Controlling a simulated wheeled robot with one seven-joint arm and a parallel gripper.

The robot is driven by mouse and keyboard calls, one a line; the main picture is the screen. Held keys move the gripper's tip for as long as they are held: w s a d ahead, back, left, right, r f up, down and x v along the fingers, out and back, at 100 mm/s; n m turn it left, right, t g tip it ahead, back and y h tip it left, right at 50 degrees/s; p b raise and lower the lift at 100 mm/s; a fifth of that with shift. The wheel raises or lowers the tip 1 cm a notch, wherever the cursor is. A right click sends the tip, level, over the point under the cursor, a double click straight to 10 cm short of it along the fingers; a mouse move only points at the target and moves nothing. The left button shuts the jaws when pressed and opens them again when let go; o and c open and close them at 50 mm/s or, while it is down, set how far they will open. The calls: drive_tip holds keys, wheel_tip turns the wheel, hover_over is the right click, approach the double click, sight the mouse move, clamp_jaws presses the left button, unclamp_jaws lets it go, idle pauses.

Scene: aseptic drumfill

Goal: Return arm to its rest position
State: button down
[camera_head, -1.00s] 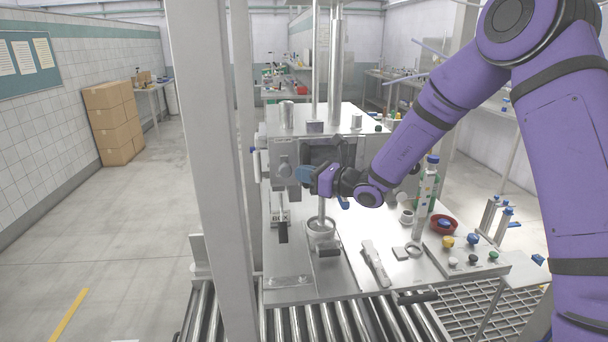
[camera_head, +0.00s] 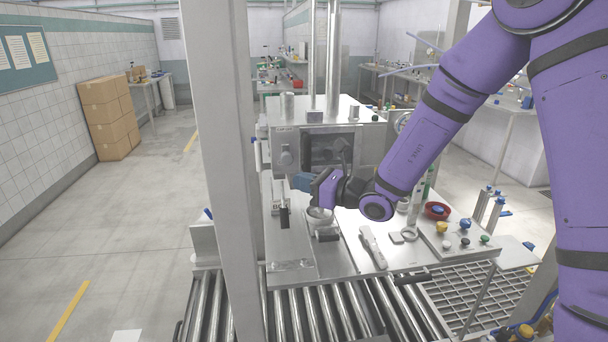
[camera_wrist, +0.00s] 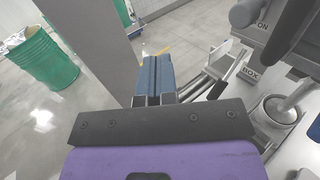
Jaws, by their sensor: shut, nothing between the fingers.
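My purple arm reaches in from the right in the head view. My gripper (camera_head: 304,181) is above the steel work table (camera_head: 290,262), in front of the machine panel with a dark screen (camera_head: 328,148). In the wrist view its two blue fingers (camera_wrist: 154,80) lie side by side, shut and empty. They point past the grey post toward the floor. Below and beside the gripper stands a round metal fitting (camera_head: 318,218), which also shows at the right of the wrist view (camera_wrist: 280,108). My gripper does not appear to touch it.
A grey post (camera_head: 222,150) stands close to the left of my gripper. A roller conveyor (camera_head: 330,315) runs along the front. A red bowl (camera_head: 436,211) and a button panel (camera_head: 462,240) are on the table's right. A green drum (camera_wrist: 42,58) shows in the wrist view.

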drive_tip(key=s+d+r+n+g+h, duration=0.1)
drive_tip(key=s+d+r+n+g, duration=0.1)
drive_tip(key=s+r+n+g, duration=0.45)
drive_tip(key=s+d+r+n+g+h, duration=0.1)
drive_tip(key=s+r+n+g, duration=0.15)
drive_tip(key=s+n, duration=0.7)
drive_tip(key=s+d+r+n+t+h, duration=0.2)
drive_tip(key=s+d+n+h, duration=0.2)
drive_tip(key=d, duration=0.7)
drive_tip(key=s+d+r+n+t+h, duration=0.2)
drive_tip(key=s+d+r+n+h, duration=0.1)
drive_tip(key=s+d+h, duration=0.6)
drive_tip(key=s+d+n, duration=0.1)
drive_tip(key=s, duration=0.2)
drive_tip(key=shift+s+d+t, duration=0.35)
drive_tip(key=shift+d+t, duration=0.05)
